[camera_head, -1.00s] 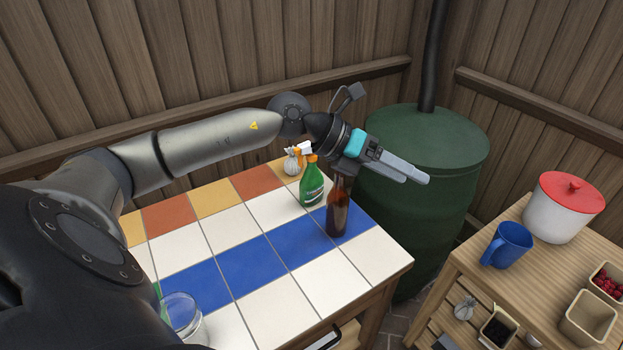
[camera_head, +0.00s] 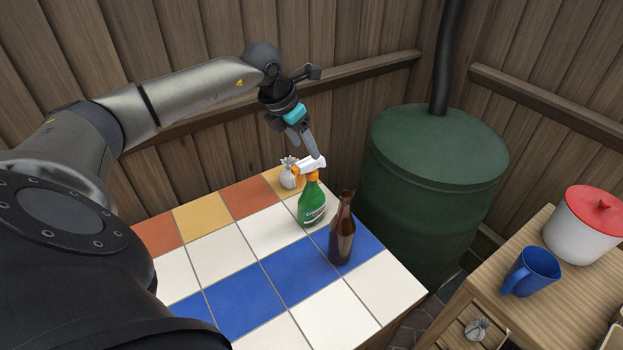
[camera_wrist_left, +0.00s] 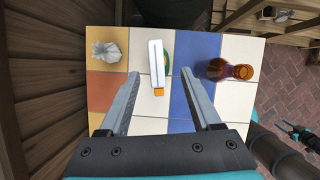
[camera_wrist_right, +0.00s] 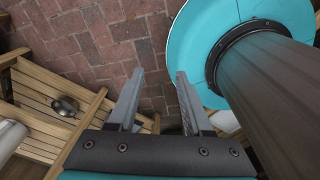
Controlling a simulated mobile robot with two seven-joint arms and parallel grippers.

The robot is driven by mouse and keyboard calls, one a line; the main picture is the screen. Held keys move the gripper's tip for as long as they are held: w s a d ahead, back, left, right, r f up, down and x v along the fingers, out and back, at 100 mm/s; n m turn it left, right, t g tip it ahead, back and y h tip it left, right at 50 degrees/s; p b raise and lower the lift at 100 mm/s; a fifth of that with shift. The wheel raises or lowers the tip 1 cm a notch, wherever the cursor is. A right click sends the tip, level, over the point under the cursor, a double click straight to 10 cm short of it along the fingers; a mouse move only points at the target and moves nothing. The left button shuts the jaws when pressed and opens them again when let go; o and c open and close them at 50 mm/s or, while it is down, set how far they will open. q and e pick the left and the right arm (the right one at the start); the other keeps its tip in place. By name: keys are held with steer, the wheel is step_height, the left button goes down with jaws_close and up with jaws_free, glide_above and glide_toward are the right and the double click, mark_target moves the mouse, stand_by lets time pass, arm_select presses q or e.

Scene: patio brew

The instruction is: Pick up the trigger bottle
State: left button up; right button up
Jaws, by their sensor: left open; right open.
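The trigger bottle (camera_head: 312,205) is green with a white and orange spray head and stands upright on the tiled table (camera_head: 225,245). My left gripper (camera_head: 313,150) is open and empty, pointing down just above the spray head. In the left wrist view the trigger bottle (camera_wrist_left: 156,65) shows from above, its white head between and beyond the two open fingers (camera_wrist_left: 158,88). My right gripper (camera_wrist_right: 156,85) is open and empty, over the brick floor in the right wrist view; it is out of the head view.
A brown glass bottle (camera_head: 342,235) stands close to the right of the trigger bottle. A pale tied pouch (camera_head: 290,175) sits behind it. A green barrel (camera_head: 435,180) stands beyond the table. A blue mug (camera_head: 531,272) and red-lidded pot (camera_head: 590,225) stand on a wooden side table.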

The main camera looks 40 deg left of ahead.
mark_target(310, 159)
arm_select(q)
steer(key=x, duration=0.2)
steer(key=shift+w+f, duration=0.15)
steer(key=shift+f, duration=0.05)
steer(key=shift+w+f, duration=0.15)
steer(key=shift+f, duration=0.25)
steer(key=x, duration=0.3)
steer(key=shift+a+f, duration=0.25)
steer(key=shift+w+f, duration=0.3)
steer(key=shift+f, duration=0.25)
arm_select(e)
steer(key=shift+w+a+f, duration=0.1)
steer(key=shift+w+a, duration=0.6)
steer(key=shift+w, duration=0.15)
arm_select(q)
steer(key=shift+c, duration=0.2)
steer(key=c, duration=0.5)
jaws_close()
arm_select(e)
steer(key=shift+s+d, duration=0.2)
steer(key=shift+d, duration=0.1)
arm_select(q)
steer(key=shift+s+d, duration=0.1)
